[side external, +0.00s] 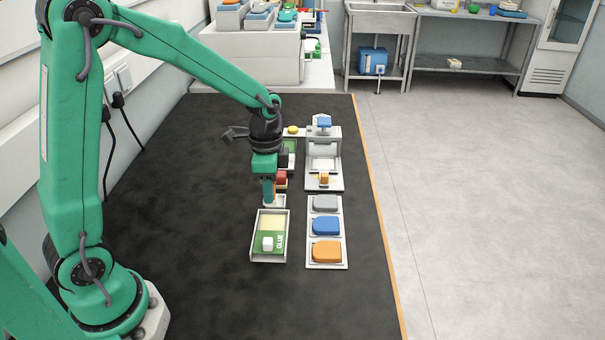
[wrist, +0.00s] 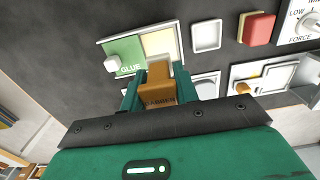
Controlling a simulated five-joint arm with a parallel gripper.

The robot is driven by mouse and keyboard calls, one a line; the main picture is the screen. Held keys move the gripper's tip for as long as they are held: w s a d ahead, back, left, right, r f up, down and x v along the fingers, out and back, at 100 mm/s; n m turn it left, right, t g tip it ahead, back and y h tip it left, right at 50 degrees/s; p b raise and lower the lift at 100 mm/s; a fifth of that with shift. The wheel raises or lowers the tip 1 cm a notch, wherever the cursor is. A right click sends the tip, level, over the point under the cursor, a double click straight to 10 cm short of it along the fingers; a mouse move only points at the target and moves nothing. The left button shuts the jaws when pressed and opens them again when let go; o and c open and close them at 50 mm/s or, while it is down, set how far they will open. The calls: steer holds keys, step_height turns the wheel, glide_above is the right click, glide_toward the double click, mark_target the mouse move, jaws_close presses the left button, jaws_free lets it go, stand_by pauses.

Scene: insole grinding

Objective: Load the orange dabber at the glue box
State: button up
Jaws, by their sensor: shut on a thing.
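My gripper (side external: 269,194) points down and is shut on the orange dabber (wrist: 160,84), which sits between its two green fingers in the wrist view. The glue box (side external: 285,252) is a white-walled tray with a green part marked GLUE, a cream pad (side external: 271,223) and a white knob (side external: 268,243). In the side view my gripper is just behind the far end of the box. In the wrist view the dabber's end overlaps the near edge of the cream pad (wrist: 160,42). I see no clear contact, and its height above the pad is hard to tell.
Right of the box, a white rack (side external: 343,260) holds grey, blue and orange pads. Behind it stands a white machine (side external: 323,160). A small white tray (wrist: 206,35) and a red button (wrist: 258,28) lie close by. The dark mat's left side is clear.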

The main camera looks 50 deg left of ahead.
steer(key=shift+f, duration=0.15)
steer(key=shift+f, duration=2.85)
steer(key=shift+f, duration=0.6)
stand_by(0.7)
steer(key=shift+r, duration=0.1)
steer(key=shift+r, duration=3.5)
steer(key=shift+w+d+r+n, duration=0.15)
steer(key=shift+w+r+n, duration=0.15)
steer(key=shift+r+n, duration=0.5)
step_height(320, 180, up, 8)
steer(key=w+d+n, duration=0.1)
steer(key=n, duration=0.6)
steer(key=shift+w+d+f, duration=0.15)
steer(key=shift+d+f, duration=0.1)
